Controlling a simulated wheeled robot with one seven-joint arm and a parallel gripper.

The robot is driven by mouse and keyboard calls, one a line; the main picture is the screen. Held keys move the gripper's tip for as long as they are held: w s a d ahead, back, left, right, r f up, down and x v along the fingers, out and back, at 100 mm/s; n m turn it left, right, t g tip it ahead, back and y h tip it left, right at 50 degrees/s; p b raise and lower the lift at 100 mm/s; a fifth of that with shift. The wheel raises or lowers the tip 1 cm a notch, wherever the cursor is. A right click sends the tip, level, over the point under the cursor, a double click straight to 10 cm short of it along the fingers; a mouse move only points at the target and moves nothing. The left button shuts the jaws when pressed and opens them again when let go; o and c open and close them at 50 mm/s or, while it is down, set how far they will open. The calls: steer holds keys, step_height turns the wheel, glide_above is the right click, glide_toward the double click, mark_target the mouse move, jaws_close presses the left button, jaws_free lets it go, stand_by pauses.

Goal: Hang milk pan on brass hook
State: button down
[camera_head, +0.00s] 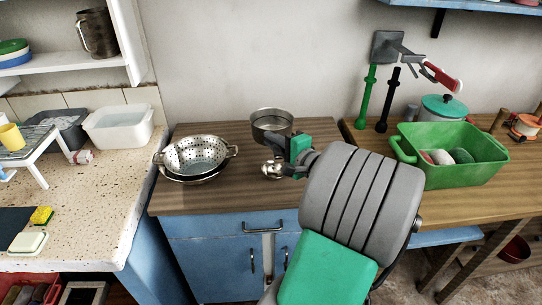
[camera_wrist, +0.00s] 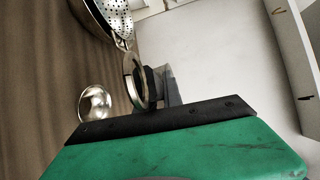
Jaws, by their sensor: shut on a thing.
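The milk pan (camera_head: 271,122) is a round grey metal pan, its open top facing up, in front of the wall at the back of the wooden counter. It seems to be above the counter. My gripper (camera_head: 290,150) is shut on it at its near right side; the grip itself is mostly hidden. In the wrist view the pan (camera_wrist: 132,80) shows as a narrow metal ring just beyond my gripper (camera_wrist: 166,88). A small brass-coloured hook-like piece (camera_wrist: 278,11) shows near the pale shelf in the wrist view; I cannot tell whether it is the brass hook.
A steel colander (camera_head: 195,155) stands on the counter to the left. A shiny round metal object (camera_head: 272,170) is below the pan. A green basin (camera_head: 455,172) and a teal-lidded pot (camera_head: 443,107) stand right. A wall shelf (camera_head: 75,62) is upper left.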

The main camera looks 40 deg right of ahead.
steer(key=w+d+f, duration=0.1)
steer(key=f, duration=0.1)
steer(key=w+d+f, duration=0.2)
steer(key=w+d+f+b, duration=0.1)
steer(key=d+f, duration=0.1)
steer(key=shift+w+f, duration=0.3)
steer(key=shift+w, duration=0.1)
steer(key=shift+w+f, duration=0.1)
steer(key=shift+f, duration=1.7)
steer(key=c, duration=1.5)
jaws_free()
steer(key=s, duration=0.4)
steer(key=s+r, duration=0.1)
steer(key=s, duration=0.7)
steer(key=shift+r, duration=0.25)
